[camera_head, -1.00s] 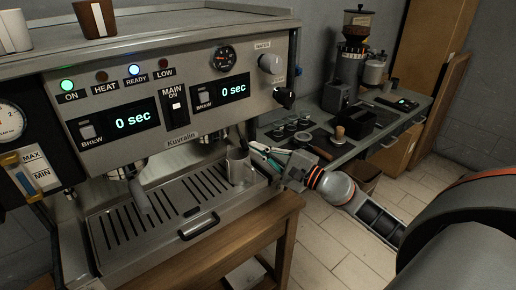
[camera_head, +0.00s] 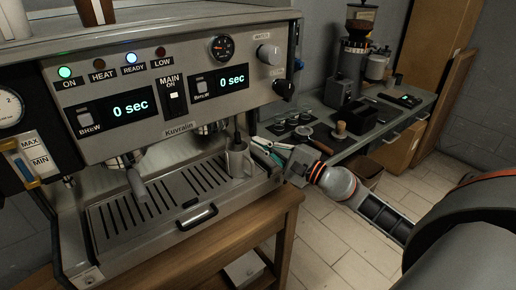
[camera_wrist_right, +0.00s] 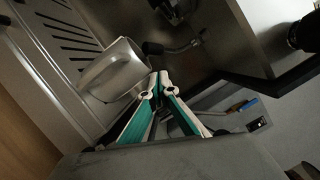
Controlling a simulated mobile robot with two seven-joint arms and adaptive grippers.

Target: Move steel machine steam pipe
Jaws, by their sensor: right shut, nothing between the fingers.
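The steel espresso machine (camera_head: 185,60) fills the left of the head view. Its thin steam pipe (camera_head: 238,128) stands right above a metal jug (camera_head: 238,160) on the drip tray, and its lower end overlaps the jug opening. In the right wrist view the pipe (camera_wrist_right: 185,48) has a black grip beside the jug (camera_wrist_right: 113,70). My right gripper (camera_head: 257,143) is beside the jug, on its right. Its green and white fingers (camera_wrist_right: 160,77) are shut and empty, close to the jug and below the pipe. My left gripper is not in view.
A side counter (camera_head: 365,138) at the right holds a grinder (camera_head: 355,55), several small round items and a dark box. Cups stand on the machine top.

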